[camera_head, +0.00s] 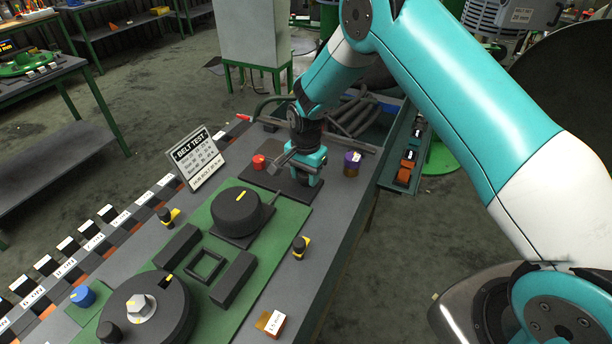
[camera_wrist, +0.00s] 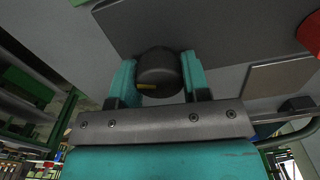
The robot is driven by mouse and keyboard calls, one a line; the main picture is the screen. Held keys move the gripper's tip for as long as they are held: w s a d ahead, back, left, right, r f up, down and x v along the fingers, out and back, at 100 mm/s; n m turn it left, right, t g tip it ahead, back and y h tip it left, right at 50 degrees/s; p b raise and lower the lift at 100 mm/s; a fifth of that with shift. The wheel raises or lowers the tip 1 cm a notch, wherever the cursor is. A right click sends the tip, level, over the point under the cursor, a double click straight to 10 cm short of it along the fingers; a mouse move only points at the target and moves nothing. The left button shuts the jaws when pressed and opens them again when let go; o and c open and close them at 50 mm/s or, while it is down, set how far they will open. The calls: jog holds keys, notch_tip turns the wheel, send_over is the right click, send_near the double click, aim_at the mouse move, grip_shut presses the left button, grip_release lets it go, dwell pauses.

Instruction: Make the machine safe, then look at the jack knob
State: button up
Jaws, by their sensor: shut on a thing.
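My gripper (camera_head: 308,165) is over a dark plate (camera_head: 270,182) at the far end of the bench. In the wrist view its teal jaws are shut on a dark round knob (camera_wrist: 158,66) with a yellow mark on its lower edge. The gripper hides this knob in the head view. A red button (camera_head: 259,161) sits on the same plate, to the left of the gripper; it also shows at the right of the wrist view (camera_wrist: 311,33). I cannot tell which part is the jack knob.
A green board (camera_head: 202,215) carries a large dark round knob (camera_head: 237,210) and a dark disc with a metal hex nut (camera_head: 141,307). A BELT TEST sign (camera_head: 197,157) stands at the left edge. Small black-and-yellow posts (camera_head: 300,246) and a blue knob (camera_head: 83,296) are nearer.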

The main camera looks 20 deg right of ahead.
jog(key=n+b, duration=0.2)
jog(key=n, duration=0.3)
jog(key=shift+b, duration=0.4)
jog(key=n+b, duration=0.2)
jog(key=n, duration=0.3)
jog(key=shift+n, duration=0.4)
jog(key=n+b, duration=0.1)
jog(key=n, duration=0.4)
jog(key=shift+a, duration=0.1)
jog(key=shift+r+n+b, duration=0.1)
jog(key=shift+n+b, duration=0.3)
jog(key=shift+n, duration=1.9)
jog(key=o, duration=0.9)
jog(key=shift+o, duration=0.2)
notch_tip(320, 180, up, 17)
jog(key=b, duration=0.2)
jog(key=shift+r+b, duration=0.2)
jog(key=shift+b, duration=0.2)
